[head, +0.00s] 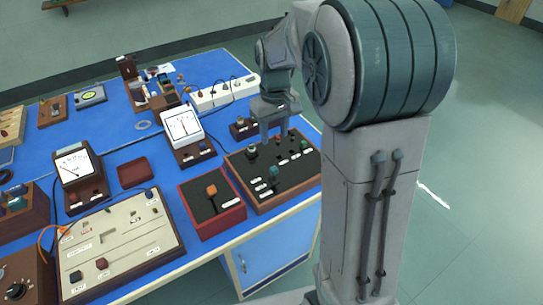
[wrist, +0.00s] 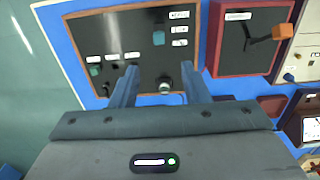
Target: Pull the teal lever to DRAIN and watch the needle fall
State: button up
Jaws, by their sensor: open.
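A dark panel in a wooden frame (head: 236,166) has two teal handles. One (head: 273,172) stands near a group of white labels and also shows in the wrist view (wrist: 158,38). The other (head: 304,143) is near the right edge and shows at left in the wrist view (wrist: 93,70). The label text is too small to read. My gripper (head: 274,137) is open and empty above the panel's far part. A white-faced needle meter (head: 183,125) stands behind and left of the panel.
A red box (head: 228,221) with an orange-topped lever (head: 211,189) sits just left of the panel. Another meter (head: 75,166) and a cream switch board (head: 130,252) stand further left. A small dark block (head: 244,128) is close to my gripper. Bare blue bench (head: 122,155) shows between the devices.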

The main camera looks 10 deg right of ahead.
aim_at(274, 169)
jog(key=f, duration=0.4)
jog(key=f+p, duration=0.1)
jog(key=f, duration=0.9)
jog(key=shift+w, duration=0.3)
grip_shut()
